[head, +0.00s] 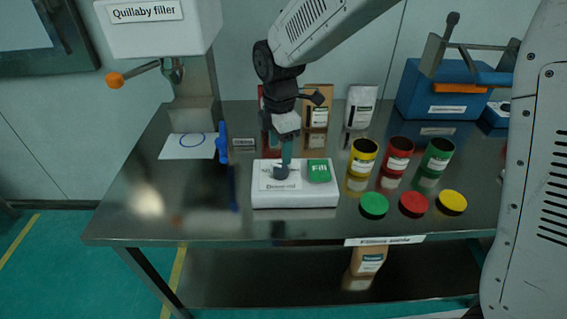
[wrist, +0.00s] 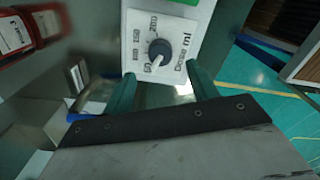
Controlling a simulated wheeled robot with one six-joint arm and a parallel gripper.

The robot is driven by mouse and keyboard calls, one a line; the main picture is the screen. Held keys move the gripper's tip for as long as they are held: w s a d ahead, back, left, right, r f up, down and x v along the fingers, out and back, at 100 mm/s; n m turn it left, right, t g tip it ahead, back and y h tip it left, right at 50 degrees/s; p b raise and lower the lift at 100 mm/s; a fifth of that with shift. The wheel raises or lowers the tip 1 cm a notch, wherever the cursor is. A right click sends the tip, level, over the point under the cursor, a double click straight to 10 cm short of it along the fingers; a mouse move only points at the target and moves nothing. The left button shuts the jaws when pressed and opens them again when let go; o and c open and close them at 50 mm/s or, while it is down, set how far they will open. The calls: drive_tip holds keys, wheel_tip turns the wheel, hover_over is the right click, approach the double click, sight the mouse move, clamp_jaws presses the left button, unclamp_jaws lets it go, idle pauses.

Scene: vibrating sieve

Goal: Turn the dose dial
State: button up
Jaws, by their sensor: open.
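The dose dial (wrist: 159,53) is a dark round knob with a pale pointer on a white plate marked "Dose ml". In the wrist view its pointer is toward the lower left, near the lowest number by the dial. The dial also shows in the head view (head: 281,172) on the white control box (head: 295,200), left of the green "Fill" button (head: 319,171). My gripper (head: 284,163) is above the dial in the head view. In the wrist view my gripper (wrist: 161,80) has its two green fingers apart, just short of the dial, with nothing between them.
The filler (head: 158,30) with an orange-tipped lever (head: 116,79) stands at the left. Yellow, red and green cans (head: 397,155) stand right of the box, with several lids (head: 413,204) before them. The table's left front is clear.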

sight(281, 167)
drive_tip(key=shift+f, duration=3.2)
drive_tip(key=shift+c, duration=0.2)
